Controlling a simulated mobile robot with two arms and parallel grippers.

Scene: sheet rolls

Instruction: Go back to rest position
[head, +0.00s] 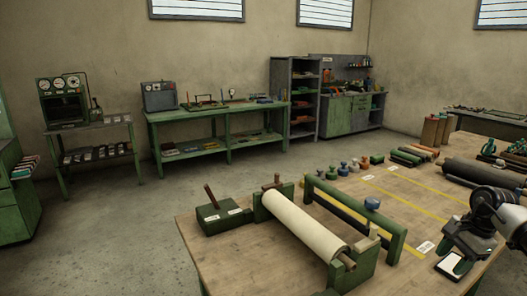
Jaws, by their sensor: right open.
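My right gripper (457,264) is low at the right side of the head view, over the front right part of the wooden table (408,196). It is open, and I see nothing between its fingers. A small white-topped dark block (450,262) lies at or just below its fingertips; I cannot tell whether they touch. My left gripper is not in view. A cream sheet roll (303,226) rests in a green stand (352,273) on the table, to the left of my right gripper and apart from it.
A green frame (352,207) stands right behind the roll. A green block with a handle (222,217) is at the table's left. Several small weights (343,168) line the back edge. A dark roll (480,172) lies at the right. The floor (110,230) on the left is clear.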

